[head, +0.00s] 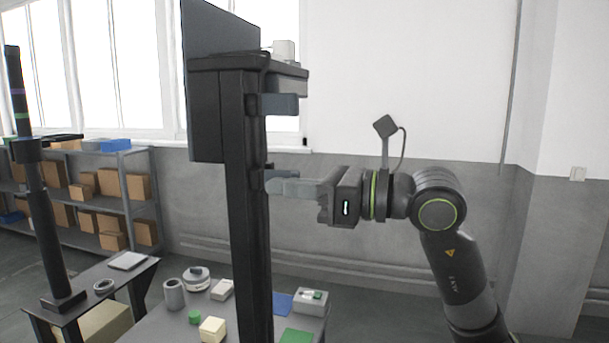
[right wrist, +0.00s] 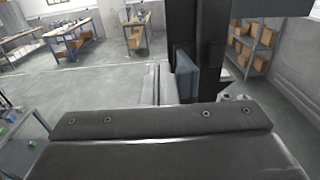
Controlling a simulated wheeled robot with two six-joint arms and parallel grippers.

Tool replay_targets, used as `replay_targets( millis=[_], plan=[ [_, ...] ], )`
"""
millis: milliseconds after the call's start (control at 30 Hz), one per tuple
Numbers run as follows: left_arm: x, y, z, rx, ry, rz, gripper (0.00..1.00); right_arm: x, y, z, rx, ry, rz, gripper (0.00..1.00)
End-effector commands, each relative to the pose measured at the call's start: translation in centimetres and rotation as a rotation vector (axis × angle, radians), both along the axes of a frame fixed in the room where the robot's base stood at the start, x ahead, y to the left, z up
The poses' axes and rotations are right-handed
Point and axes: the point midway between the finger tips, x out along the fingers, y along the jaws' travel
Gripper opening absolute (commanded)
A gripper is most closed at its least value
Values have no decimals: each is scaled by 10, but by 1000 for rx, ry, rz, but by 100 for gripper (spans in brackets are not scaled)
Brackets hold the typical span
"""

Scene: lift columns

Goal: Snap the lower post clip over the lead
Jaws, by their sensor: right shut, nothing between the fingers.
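A dark upright post (head: 245,220) stands in the middle of the head view. A grey clip-like bracket (head: 280,104) juts from its upper part. A smaller grey piece (head: 277,174), probably the lower clip, sits lower on the post, partly hidden by my right gripper (head: 280,186). That gripper is shut and empty, its fingertips at the post's right side; I cannot tell whether they touch. In the right wrist view a blue-grey plate (right wrist: 187,76) stands beside the fingertips against the post. I cannot make out the lead or whether the clip is closed. My left gripper is not in view.
A dark panel (head: 205,80) is fixed at the post's top. A grey table (head: 165,325) around its foot bears small boxes and round parts. A banded black column (head: 38,190) stands at left before shelves of boxes (head: 125,160).

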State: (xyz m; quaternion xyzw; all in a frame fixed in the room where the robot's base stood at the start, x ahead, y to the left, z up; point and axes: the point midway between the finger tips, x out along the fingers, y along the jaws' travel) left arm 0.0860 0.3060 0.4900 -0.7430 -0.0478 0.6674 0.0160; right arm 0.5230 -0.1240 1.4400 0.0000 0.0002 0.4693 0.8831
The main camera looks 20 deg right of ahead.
Motion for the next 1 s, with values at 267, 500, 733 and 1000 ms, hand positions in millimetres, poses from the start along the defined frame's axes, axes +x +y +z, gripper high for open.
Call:
replay_targets(
  millis=[267, 500, 733, 1000],
  plan=[
    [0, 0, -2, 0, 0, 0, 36, 10, -6, 0, 0, 1, -1, 0],
    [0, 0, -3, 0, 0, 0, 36, 18, -12, 0, 1, 1, -1, 0],
    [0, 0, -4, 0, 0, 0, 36, 22, -15, 0, -1, -1, -1, 0],
    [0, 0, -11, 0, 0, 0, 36, 14, -27, -1, -3, -2, -3, 0]
  ],
)
